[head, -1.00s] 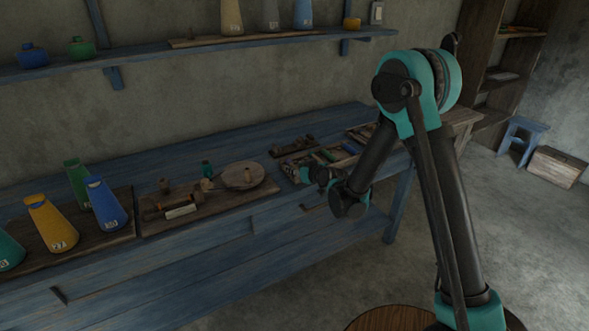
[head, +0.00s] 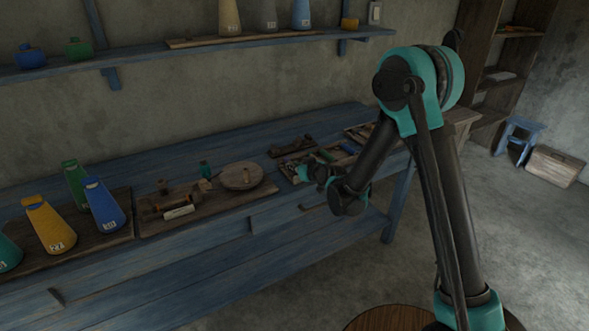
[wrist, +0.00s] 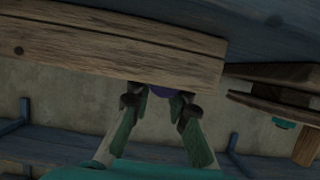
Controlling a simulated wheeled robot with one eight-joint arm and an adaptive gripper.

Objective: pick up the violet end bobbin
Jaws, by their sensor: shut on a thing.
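The violet end bobbin (wrist: 165,92) shows in the wrist view as a small violet patch between my fingertips, beside the edge of a wooden board. Most of it is hidden by the board and the fingers. My gripper (wrist: 158,105) is shut on it, one finger on each side. In the head view my gripper (head: 311,172) is small and dark at the front edge of the blue bench, by the compartment tray (head: 288,175). I cannot make out the bobbin there.
On the blue bench (head: 265,215), a round wooden disc (head: 241,177) and a board with small tools lie left of my gripper. Several numbered cones, including a yellow one (head: 50,225), stand at the far left. The wooden board (wrist: 110,45) is close above my fingers in the wrist view.

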